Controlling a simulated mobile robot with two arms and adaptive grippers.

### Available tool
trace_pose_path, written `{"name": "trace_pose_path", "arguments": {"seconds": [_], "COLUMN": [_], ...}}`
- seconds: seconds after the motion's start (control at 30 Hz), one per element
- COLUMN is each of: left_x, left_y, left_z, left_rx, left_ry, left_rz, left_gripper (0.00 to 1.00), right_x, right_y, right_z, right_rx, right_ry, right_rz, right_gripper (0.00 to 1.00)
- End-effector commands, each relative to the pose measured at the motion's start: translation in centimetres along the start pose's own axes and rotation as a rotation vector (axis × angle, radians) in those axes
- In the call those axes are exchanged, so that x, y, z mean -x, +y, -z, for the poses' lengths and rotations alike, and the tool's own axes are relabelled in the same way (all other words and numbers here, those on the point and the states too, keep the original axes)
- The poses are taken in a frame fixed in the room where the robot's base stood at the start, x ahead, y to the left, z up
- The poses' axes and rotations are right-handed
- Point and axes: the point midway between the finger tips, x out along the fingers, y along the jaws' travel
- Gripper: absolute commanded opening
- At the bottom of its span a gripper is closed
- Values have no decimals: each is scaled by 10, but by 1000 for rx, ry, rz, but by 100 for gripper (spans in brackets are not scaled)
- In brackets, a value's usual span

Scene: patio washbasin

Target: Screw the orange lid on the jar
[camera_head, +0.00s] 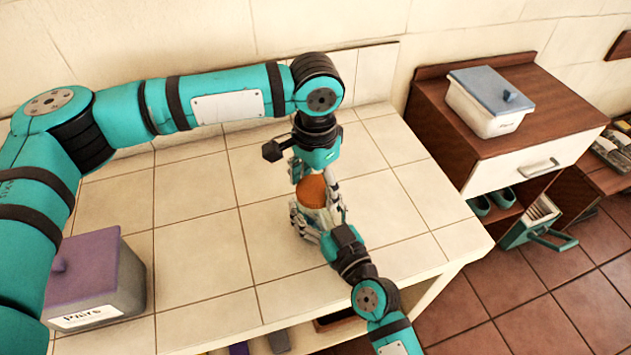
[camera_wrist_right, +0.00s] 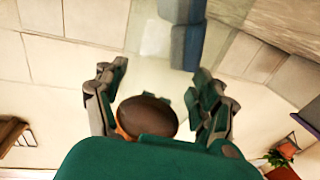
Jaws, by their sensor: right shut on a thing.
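The orange lid (camera_head: 311,191) is level at the top of the jar (camera_head: 322,215), on the tiled counter. Whether it is seated or threaded cannot be told. My right gripper (camera_head: 316,222) comes in from the front right and is shut on the jar, which its fingers largely hide. My left gripper (camera_head: 314,178) points down from above, with its fingers on either side of the lid; whether they touch it is unclear. In the right wrist view the lid (camera_wrist_right: 148,116) shows dark and round between my right gripper's fingers (camera_wrist_right: 158,98).
A grey box with a purple lid (camera_head: 95,280) stands at the counter's front left. A white box with a blue-grey lid (camera_head: 487,103) stands on the wooden cabinet (camera_head: 555,105) at the right. The tiled counter (camera_head: 205,255) is clear around the jar. A wall rises behind.

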Motion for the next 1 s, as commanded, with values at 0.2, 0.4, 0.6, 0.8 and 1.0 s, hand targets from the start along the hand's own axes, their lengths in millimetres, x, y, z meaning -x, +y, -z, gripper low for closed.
{"name": "trace_pose_path", "arguments": {"seconds": [0.2, 0.4, 0.6, 0.8, 1.0], "left_x": [0, 0, 0, 0, 0], "left_y": [0, 0, 0, 0, 0], "left_z": [0, 0, 0, 0, 0], "left_rx": [0, -24, -307, -427, -425], "left_ry": [0, 0, 1, 1, 1], "left_rz": [0, 0, -2, 1, 1], "left_gripper": [39, 27, 27, 27, 86], "right_x": [0, 0, 0, 0, 0], "right_y": [0, 0, 0, 0, 0], "right_z": [0, 0, 0, 0, 0], "right_rx": [0, 0, 0, 0, 0], "right_ry": [1, 1, 1, 1, 1], "right_rz": [0, 0, 0, 0, 0], "right_gripper": [0, 0, 0, 0, 0]}}
